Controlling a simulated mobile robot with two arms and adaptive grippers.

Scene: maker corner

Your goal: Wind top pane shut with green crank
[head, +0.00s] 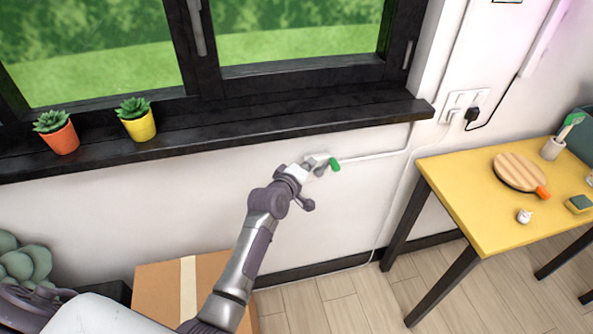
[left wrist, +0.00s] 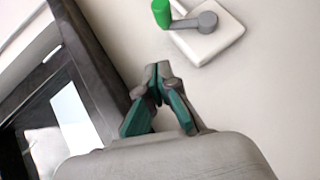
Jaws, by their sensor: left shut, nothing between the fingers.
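The crank's green knob (head: 335,164) shows on the white wall below the dark window sill, just past my left gripper (head: 310,166) in the head view. In the left wrist view the green knob (left wrist: 161,13) sits on a grey arm, on a white wall plate (left wrist: 213,40). My left gripper (left wrist: 157,70) is shut and empty, its fingertips apart from the knob and the plate. In the head view it partly hides the crank's mount. The dark-framed window (head: 205,60) shows only its lower part; the top pane is out of view. My right gripper is not in view.
The black sill (head: 330,116) juts out above the crank and holds two potted succulents, orange (head: 62,140) and yellow (head: 139,128). A yellow table (head: 455,195) with small items stands right. A cardboard box (head: 155,285) is on the floor below. Wall around the crank is clear.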

